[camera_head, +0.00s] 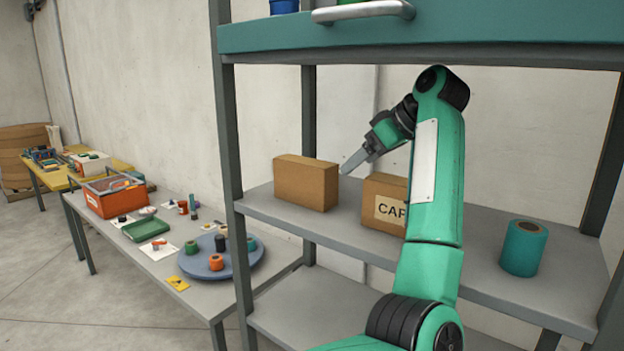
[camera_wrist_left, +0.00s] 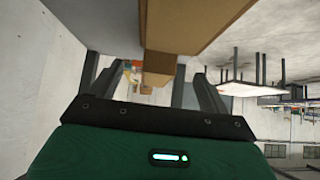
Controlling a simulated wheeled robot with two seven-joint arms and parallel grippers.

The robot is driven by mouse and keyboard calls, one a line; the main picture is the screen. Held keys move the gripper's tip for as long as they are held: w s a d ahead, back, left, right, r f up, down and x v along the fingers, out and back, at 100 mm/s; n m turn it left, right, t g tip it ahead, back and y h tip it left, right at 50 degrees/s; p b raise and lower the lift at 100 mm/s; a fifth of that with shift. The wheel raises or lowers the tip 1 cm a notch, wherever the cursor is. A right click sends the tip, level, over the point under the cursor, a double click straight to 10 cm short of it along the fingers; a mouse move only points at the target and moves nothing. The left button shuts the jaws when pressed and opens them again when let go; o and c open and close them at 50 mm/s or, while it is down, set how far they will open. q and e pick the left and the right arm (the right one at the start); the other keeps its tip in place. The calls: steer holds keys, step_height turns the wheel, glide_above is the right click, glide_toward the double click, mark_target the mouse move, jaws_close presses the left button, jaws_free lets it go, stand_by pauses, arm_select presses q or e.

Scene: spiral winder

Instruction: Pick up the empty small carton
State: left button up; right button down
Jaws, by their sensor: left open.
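In the head view a plain brown carton (camera_head: 305,183) stands upright on the middle shelf. A second brown carton (camera_head: 384,222) stands to its right, with a label starting "CAR"; my arm hides its right part. I cannot tell which one is empty. My left gripper (camera_head: 350,165) is open, above the shelf and near the gap between the two cartons, apart from the plain one as far as I can tell. In the wrist view, which looks upside down, the open fingers (camera_wrist_left: 150,85) show with a large brown carton side (camera_wrist_left: 195,25) close by. My right gripper is not in view.
A teal roll (camera_head: 521,250) stands on the shelf's right. Grey posts (camera_head: 231,160) and the upper teal shelf (camera_head: 450,38) frame the space. A table (camera_head: 208,287) at left bears an orange bin (camera_head: 105,200), a green tray (camera_head: 147,231) and a blue round tray (camera_head: 228,266).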

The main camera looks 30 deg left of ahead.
arm_select(q)
steer(key=p, duration=0.3)
glide_toward(306, 161)
steer(key=d+f, duration=0.2)
steer(key=f, duration=0.1)
steer(key=shift+s+d+f, duration=0.1)
steer(key=shift+s+d, duration=0.05)
steer(key=shift+s, duration=0.05)
steer(key=a, duration=0.1)
steer(key=a+p, duration=0.1)
steer(key=a, duration=0.1)
steer(key=a+p, duration=0.1)
steer(key=a, duration=0.1)
steer(key=shift+w+a+f, duration=0.2)
steer(key=shift+w+a, duration=0.05)
steer(key=shift+w, duration=0.05)
steer(key=shift+a, duration=0.25)
steer(key=shift+p+x, duration=0.4)
steer(key=shift+x, duration=0.45)
steer(key=p+x, duration=0.1)
steer(key=x, duration=0.2)
steer(key=shift+a+f, duration=0.25)
steer(key=shift+d+r, duration=0.1)
steer(key=shift+d, duration=0.05)
steer(key=c, duration=1.3)
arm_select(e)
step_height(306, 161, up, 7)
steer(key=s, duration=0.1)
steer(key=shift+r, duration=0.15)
